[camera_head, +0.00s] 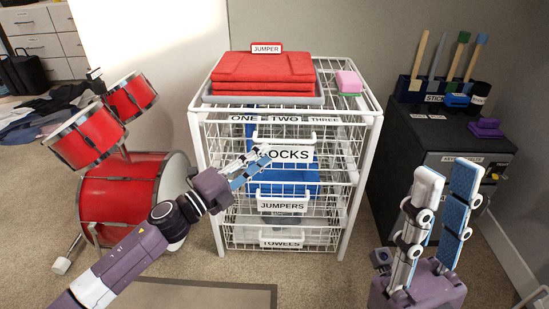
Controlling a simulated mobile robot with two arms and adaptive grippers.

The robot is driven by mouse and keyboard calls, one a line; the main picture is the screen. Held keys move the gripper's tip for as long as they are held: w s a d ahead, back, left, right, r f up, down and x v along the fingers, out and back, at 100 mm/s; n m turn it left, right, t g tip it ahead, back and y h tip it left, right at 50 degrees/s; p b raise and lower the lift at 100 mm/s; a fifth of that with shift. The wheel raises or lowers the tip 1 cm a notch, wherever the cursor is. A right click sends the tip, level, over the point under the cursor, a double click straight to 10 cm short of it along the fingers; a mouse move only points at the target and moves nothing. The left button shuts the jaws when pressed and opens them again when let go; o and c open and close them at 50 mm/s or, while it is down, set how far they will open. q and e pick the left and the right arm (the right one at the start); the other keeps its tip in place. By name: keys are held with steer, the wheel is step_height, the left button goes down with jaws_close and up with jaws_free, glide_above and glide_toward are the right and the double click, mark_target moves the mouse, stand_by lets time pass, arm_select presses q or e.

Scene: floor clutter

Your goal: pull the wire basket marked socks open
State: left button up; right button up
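The wire basket marked socks (336,150) sits in the white wire rack, above the baskets marked jumpers and towels. Its front carries a white label (289,154) reading "OCKS", the first letter hidden behind my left gripper. A white handle (286,134) shows just above the label. My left gripper (262,160) is at the left edge of this label, fingers pointing right and toward the rack. I cannot tell whether its fingers touch the handle or hold anything. My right gripper (448,168) is open and empty, fingers up, in front of the dark cabinet.
The jumpers basket (326,194) and towels basket (237,236) are below. Folded red cloth (262,67) and a pink-and-green block (348,82) lie on top. A red drum set (120,190) stands left, a dark cabinet (425,140) right. Carpet in front is clear around a mat (190,294).

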mark_target(283, 140)
arm_select(q)
steer(key=shift+m, duration=0.3)
steer(key=b+x, duration=0.2)
steer(key=x, duration=0.6)
steer(key=shift+w+d, duration=0.1)
jaws_close()
